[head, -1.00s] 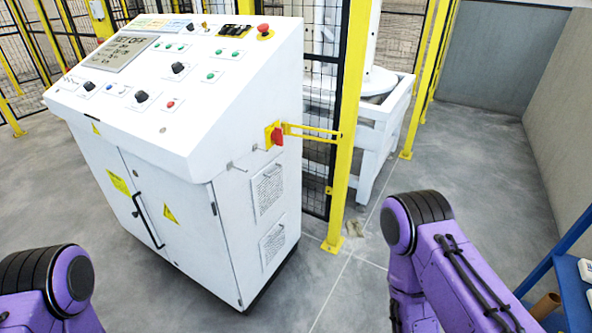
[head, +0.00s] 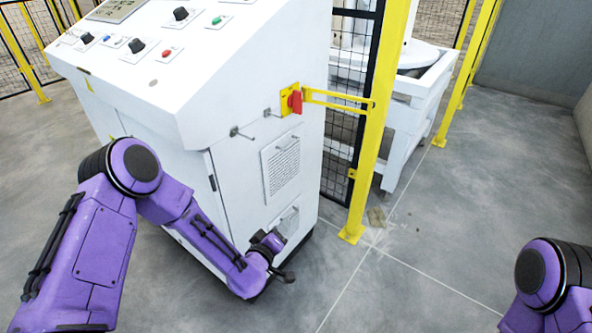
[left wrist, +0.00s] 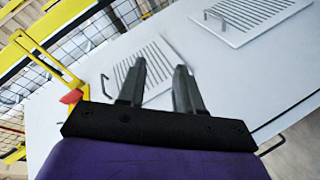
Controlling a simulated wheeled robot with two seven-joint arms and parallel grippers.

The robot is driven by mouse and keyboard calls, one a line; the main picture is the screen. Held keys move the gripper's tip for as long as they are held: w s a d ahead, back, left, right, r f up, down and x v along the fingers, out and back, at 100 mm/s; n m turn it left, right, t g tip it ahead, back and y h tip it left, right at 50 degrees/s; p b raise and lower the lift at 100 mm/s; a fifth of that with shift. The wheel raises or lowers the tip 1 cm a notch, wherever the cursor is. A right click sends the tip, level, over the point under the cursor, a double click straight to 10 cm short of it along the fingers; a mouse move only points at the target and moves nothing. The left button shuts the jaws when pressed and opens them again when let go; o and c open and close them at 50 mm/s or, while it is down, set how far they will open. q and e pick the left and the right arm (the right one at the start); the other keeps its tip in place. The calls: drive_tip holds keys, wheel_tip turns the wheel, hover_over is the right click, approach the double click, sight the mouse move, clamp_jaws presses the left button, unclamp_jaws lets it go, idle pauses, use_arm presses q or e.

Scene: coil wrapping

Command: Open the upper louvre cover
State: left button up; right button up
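The upper louvre cover (head: 281,168) is a white slatted plate on the cabinet's side, below the red switch. It looks shut, lying flat against the panel. In the left wrist view the upper cover (left wrist: 155,52) is partly hidden behind my fingers, with a small handle (left wrist: 105,88) at its left. The lower louvre cover (head: 285,220) sits beneath it, partly behind my gripper; it also shows in the left wrist view (left wrist: 243,14). My left gripper (head: 284,258) is beside the lower cover in the head view. Its fingers (left wrist: 157,72) are apart and empty. My right gripper is out of view.
The white control cabinet (head: 150,165) has a red switch (head: 295,101) on a yellow plate, with a yellow bar reaching to the yellow fence post (head: 382,110). Thin hooks stick out above the upper cover. Grey floor (head: 440,240) is free to the right.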

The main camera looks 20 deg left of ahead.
sight(289, 150)
use_arm(q)
drive_tip(key=w+a+r+t, duration=0.1)
drive_tip(key=w+r+t, duration=0.1)
drive_tip(key=w+r, duration=0.2)
drive_tip(key=w+a+r+n+t+b, duration=0.1)
drive_tip(key=w+r, duration=0.4)
drive_tip(key=w, duration=0.4)
drive_tip(key=w+a+r+n+t+b, duration=0.1)
drive_tip(key=w+r+t, duration=0.1)
drive_tip(key=w+r, duration=0.2)
drive_tip(key=shift+w+r+t+y, duration=0.15)
drive_tip(key=shift+w+y, duration=0.05)
drive_tip(key=shift+w, duration=0.45)
drive_tip(key=shift+w+r+t+y, duration=0.1)
drive_tip(key=shift+w+t+y, duration=0.1)
drive_tip(key=shift+w, duration=0.45)
clamp_jaws()
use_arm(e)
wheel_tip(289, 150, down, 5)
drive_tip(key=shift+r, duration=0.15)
